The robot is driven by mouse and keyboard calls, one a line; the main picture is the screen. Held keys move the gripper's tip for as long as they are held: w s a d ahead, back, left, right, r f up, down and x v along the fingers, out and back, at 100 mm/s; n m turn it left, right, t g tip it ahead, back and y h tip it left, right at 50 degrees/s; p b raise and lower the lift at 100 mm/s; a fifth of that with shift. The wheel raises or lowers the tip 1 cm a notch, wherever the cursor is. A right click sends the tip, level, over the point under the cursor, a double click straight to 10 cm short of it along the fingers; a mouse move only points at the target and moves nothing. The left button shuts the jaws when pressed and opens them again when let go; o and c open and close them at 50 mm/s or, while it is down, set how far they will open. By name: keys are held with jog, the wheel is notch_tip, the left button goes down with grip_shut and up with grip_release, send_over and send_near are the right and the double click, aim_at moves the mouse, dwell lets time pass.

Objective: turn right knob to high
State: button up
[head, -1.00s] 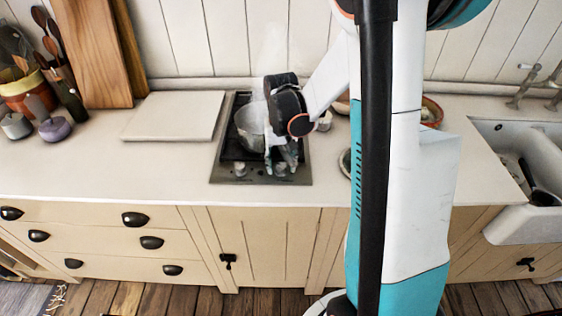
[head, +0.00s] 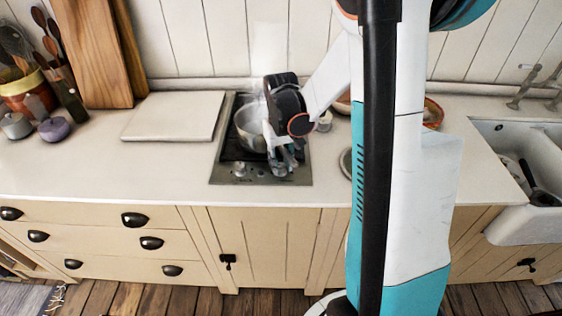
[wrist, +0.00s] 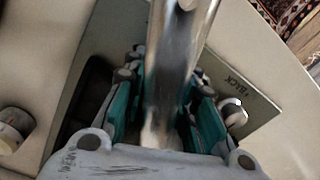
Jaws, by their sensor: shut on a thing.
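The cooktop (head: 224,172) is a dark plate set in the counter, with control knobs along its front edge. My gripper (head: 281,165) reaches down over its front right part, at the right knob. In the wrist view, the teal-padded fingers of my gripper (wrist: 171,122) are shut on a shiny metal cylinder, which appears to be the right knob (wrist: 182,55). Its mark and setting cannot be read. The left knob (head: 240,169) stands free. It also shows in the wrist view (wrist: 235,113), near plate lettering that seems to read "BACK".
A metal pot (head: 249,128) sits on the cooktop just behind my gripper, with faint steam above it. A small jar (head: 324,121) stands to the right. A pale board (head: 176,115) lies to the left.

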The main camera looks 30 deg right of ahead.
jog(key=shift+n, duration=1.3)
jog(key=o, duration=1.1)
jog(key=shift+c, duration=0.2)
